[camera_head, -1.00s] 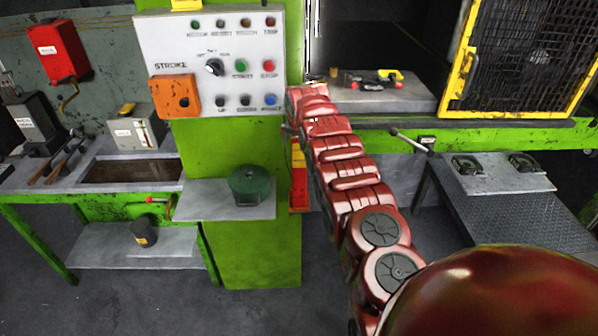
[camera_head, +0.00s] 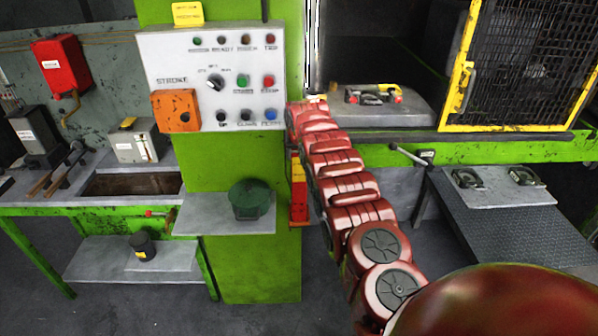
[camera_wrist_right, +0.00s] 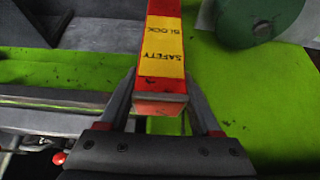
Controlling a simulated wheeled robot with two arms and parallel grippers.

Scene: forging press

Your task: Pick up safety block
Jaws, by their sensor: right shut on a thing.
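The safety block is a long red and yellow bar. In the head view the safety block (camera_head: 298,203) stands upright against the green press column, partly hidden behind my right arm. In the right wrist view the safety block (camera_wrist_right: 160,45) shows its yellow "SAFETY BLOCK" label and a red end. My right gripper (camera_wrist_right: 162,103) has one finger on each side of that red end and is shut on it. In the head view my right arm hides the gripper itself. My left gripper is in neither view.
A control panel (camera_head: 212,80) hangs on the column above. The press bed (camera_head: 365,112) and a yellow-framed mesh guard (camera_head: 455,90) are to the right.

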